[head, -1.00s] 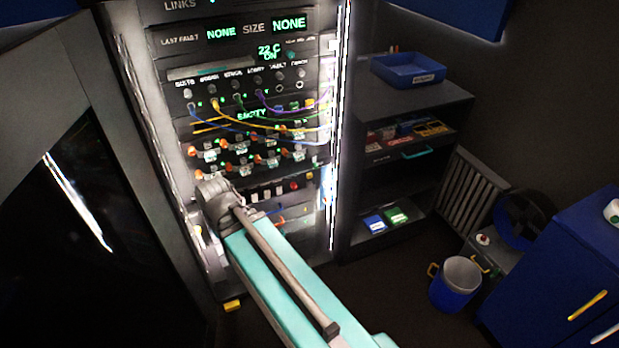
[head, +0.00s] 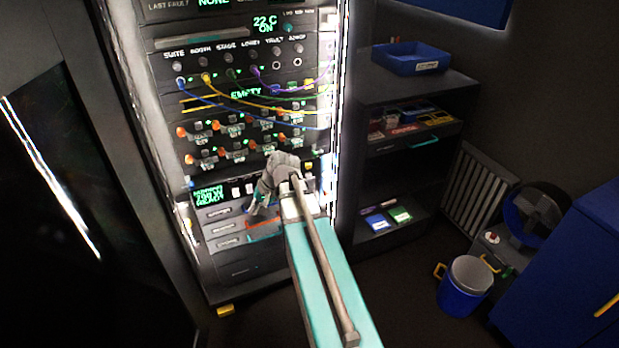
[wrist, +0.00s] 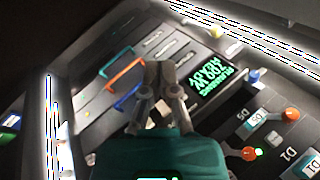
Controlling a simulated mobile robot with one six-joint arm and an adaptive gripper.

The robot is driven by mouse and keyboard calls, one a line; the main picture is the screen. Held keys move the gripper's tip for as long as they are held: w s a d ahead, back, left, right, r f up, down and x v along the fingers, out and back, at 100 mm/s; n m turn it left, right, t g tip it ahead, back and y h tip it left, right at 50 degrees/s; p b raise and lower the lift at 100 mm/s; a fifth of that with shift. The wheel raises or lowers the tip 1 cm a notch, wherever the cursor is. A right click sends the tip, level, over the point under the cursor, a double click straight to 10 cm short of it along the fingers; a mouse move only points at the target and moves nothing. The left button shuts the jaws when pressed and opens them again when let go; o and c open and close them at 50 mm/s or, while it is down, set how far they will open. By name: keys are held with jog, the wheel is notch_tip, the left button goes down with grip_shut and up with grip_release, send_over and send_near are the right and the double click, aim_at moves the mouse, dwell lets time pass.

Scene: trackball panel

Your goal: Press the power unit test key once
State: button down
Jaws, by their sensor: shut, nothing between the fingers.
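The power unit display (head: 207,194), with green text, is low on the rack in the head view. It also shows in the wrist view (wrist: 213,86), right of the fingers. Pale keys (head: 236,191) sit right of the display in the head view; their labels are too small to read, so I cannot tell which is the test key. My gripper (head: 258,208) is in front of the panel, right of and slightly below these keys. In the wrist view my gripper (wrist: 161,68) is shut and empty. The fingers hide part of the panel; contact cannot be told.
Orange (wrist: 123,60) and blue handles are close to the fingers in the wrist view. Orange knobs (head: 190,159) and patch cables (head: 225,98) are above the power unit. A shelf unit (head: 410,100) stands right of the rack. A blue bucket (head: 460,295) is on the floor.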

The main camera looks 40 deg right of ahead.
aim_at(308, 166)
jog(key=d+f+m+t+b, duration=0.2)
jog(key=d+m+b, duration=0.1)
jog(key=d, duration=0.6)
jog(key=d+f+m+t+b, duration=0.2)
jog(key=d+b, duration=0.4)
jog(key=d, duration=0.4)
jog(key=w+d+f+m+t+b, duration=0.1)
jog(key=d+m+t+b, duration=0.3)
jog(key=d, duration=0.5)
jog(key=shift+d+f+y, duration=0.15)
jog(key=shift+f+y, duration=0.15)
jog(key=shift+f, duration=0.45)
jog(key=shift+w, duration=0.25)
jog(key=shift+w+d, duration=0.35)
jog(key=shift+w, duration=1.05)
jog(key=shift+w+d, duration=0.3)
jog(key=shift+w, duration=1.05)
jog(key=shift+w+d, duration=0.35)
jog(key=shift+w, duration=1.05)
jog(key=shift+w+d, duration=0.2)
jog(key=shift+w, duration=0.65)
jog(key=shift+s, duration=0.15)
jog(key=shift+s+a, duration=0.2)
jog(key=shift+s, duration=0.45)
jog(key=shift+s, duration=0.1)
